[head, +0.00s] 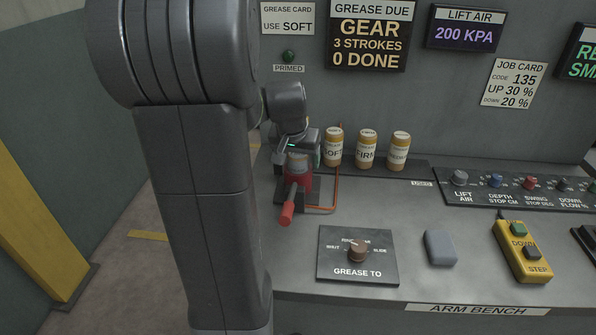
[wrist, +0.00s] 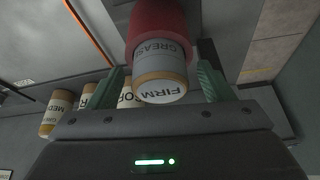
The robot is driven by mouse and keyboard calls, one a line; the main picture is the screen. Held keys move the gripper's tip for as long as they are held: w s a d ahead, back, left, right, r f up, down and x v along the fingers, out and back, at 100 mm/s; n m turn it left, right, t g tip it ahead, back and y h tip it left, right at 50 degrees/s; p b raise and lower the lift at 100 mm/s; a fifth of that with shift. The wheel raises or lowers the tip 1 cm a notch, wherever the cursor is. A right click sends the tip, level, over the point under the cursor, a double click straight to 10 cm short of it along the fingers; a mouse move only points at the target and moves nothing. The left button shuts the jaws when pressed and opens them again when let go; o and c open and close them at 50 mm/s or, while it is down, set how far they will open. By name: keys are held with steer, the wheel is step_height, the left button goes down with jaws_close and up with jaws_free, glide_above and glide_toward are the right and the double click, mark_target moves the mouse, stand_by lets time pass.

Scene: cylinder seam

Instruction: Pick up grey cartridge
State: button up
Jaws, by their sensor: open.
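The grey cartridge (wrist: 160,68) has a grey body, a tan end band and a label reading FIRM GREASE, upside down in the wrist view. Its far end sits in a red holder (wrist: 158,22). In the head view, the red holder (head: 298,183) with its red handle stands at the bench's left, and the cartridge is partly hidden there by my arm. My gripper (wrist: 163,80) is open, with one green finger on each side of the cartridge. A gap shows on the left; I cannot tell if the right finger touches.
A GREASE TO dial panel (head: 357,270) lies in front. A grey block (head: 440,248) lies farther right.

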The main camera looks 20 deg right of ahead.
steer(key=c, duration=1.2)
steer(key=shift+c, duration=0.2)
steer(key=shift+r, duration=0.15)
